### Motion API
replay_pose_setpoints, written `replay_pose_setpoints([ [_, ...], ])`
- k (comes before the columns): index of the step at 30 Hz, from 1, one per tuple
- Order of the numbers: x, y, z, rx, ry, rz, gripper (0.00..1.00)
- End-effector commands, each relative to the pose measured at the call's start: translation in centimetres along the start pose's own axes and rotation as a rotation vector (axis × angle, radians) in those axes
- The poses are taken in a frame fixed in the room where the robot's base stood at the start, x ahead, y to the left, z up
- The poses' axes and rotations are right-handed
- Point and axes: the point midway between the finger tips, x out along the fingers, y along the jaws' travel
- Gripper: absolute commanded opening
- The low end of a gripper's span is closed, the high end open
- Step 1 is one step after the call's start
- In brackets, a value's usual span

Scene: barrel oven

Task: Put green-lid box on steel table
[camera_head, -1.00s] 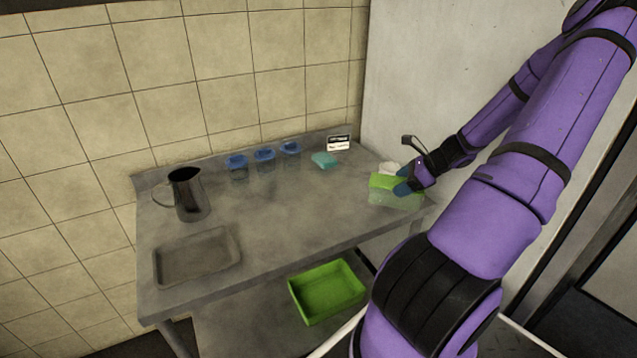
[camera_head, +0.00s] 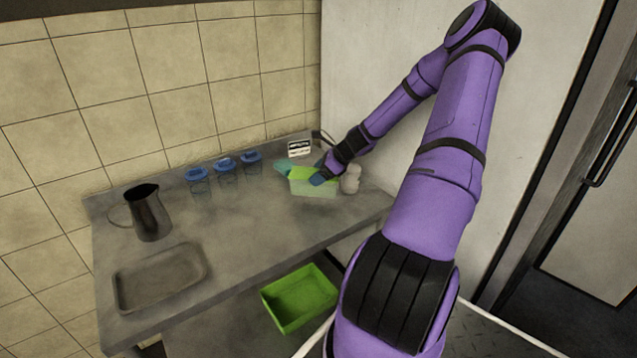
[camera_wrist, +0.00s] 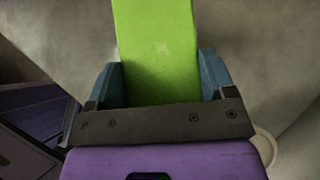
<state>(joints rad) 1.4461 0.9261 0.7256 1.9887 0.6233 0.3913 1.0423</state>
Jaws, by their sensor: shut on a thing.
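The green-lid box (camera_head: 314,184) has a bright green lid and a clear, pale green body. It is at the back right of the steel table (camera_head: 250,235), and I cannot tell whether its base touches the top. My gripper (camera_head: 322,177) is shut on the box from its right side. In the wrist view the green lid of the box (camera_wrist: 158,45) fills the space between my two blue fingers (camera_wrist: 160,85). The fingers hide part of the box's near end.
Blue-lidded containers (camera_head: 225,170) stand along the back, with a small sign (camera_head: 299,147) and a teal item (camera_head: 283,168) near the box. A whitish rounded object (camera_head: 351,180) stands right of it. A metal jug (camera_head: 148,215), shallow tray (camera_head: 160,278) and green bin (camera_head: 300,298) are further left and below. The table's middle is clear.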

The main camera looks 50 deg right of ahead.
Motion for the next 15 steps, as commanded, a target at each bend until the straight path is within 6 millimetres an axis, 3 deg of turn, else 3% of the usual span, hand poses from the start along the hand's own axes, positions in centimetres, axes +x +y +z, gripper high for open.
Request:
replay_pose_setpoints([
  [7, 2.4, 0.0, -2.2, 0.002, -0.002, 0.001, 0.47],
  [15, 2.5, 0.0, -2.4, -0.001, 0.0, 0.0, 0.47],
])
